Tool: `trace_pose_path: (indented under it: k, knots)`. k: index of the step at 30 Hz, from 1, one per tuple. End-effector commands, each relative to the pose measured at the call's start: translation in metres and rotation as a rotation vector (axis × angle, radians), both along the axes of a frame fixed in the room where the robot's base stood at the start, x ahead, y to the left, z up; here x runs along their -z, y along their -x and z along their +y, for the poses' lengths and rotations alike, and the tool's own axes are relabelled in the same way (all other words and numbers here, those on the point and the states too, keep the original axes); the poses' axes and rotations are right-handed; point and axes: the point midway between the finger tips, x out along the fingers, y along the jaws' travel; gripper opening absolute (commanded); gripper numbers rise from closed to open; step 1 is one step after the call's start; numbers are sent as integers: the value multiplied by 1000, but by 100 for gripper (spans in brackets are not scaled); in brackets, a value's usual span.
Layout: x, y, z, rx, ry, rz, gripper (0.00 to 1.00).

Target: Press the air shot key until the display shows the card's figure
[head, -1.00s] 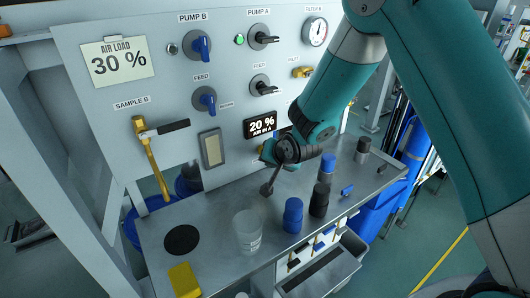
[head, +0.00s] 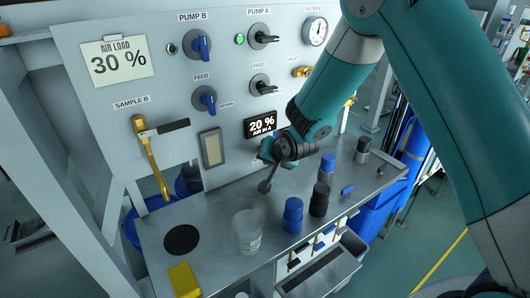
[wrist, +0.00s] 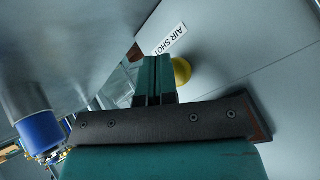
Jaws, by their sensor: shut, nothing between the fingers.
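The card (head: 116,61) on the panel reads AIR LOAD 30 %. The display (head: 261,125) reads 20 % AIR IN A. My gripper (head: 266,150) is in front of the panel just below the display, and my arm hides what lies behind it. In the wrist view my gripper's fingers (wrist: 155,75) are together, with nothing between them. A yellow round key (wrist: 181,71) shows just beyond and right of the fingertips, beside the AIR SHOT label (wrist: 170,40). I cannot tell whether the fingers touch the key.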

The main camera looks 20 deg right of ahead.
Motion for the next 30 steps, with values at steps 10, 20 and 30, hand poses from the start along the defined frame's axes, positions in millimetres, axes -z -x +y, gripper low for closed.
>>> trace_pose_path:
  k: [10,20,30]
  knots:
    - [0,-1,0,0,0,0,0]
    - [0,-5,2,0,0,-1,0]
    - [0,-8,3,0,0,0,0]
